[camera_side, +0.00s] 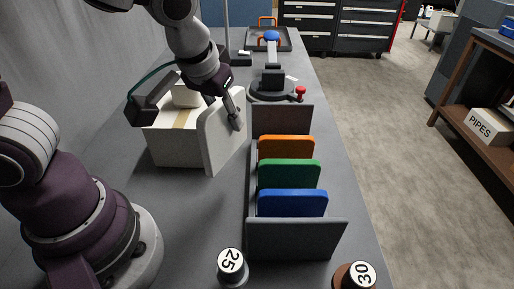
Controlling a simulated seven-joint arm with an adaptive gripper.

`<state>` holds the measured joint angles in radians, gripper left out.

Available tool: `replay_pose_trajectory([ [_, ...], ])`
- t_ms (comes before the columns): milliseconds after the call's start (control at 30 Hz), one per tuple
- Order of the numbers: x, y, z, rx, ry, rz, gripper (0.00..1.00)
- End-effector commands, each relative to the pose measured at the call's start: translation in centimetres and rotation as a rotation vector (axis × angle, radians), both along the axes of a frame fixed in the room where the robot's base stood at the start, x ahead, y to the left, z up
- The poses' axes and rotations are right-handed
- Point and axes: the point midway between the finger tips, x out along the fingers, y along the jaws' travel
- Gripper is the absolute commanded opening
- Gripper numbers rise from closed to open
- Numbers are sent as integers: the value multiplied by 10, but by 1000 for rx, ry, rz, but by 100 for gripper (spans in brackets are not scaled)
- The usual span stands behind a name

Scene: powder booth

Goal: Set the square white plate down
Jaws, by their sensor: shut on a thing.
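The square white plate (224,135) is upright, to the left of a grey rack (293,240) and in front of a white box. My gripper (234,112) is shut on the plate's upper right part. Whether the plate's lower edge touches the table cannot be told. The rack holds an orange plate (286,147), a green plate (289,174) and a blue plate (292,203), all upright.
The white box (174,147) stands close behind the plate. Weights marked 25 (231,266) and 30 (356,275) stand at the front. A device with a red knob (300,91) and a tray (283,42) are farther back.

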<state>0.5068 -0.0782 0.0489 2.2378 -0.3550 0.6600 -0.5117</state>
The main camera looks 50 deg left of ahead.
Motion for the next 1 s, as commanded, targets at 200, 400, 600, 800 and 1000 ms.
replay_pose_trajectory([
  [200,-38,19,-10,3,1,439,0],
  [400,-65,36,-17,2,3,816,0],
  [600,-79,84,-33,2,5,1307,0],
  [800,-90,142,-41,0,2,1637,0],
  [1000,-121,196,-39,-2,0,1913,0],
])
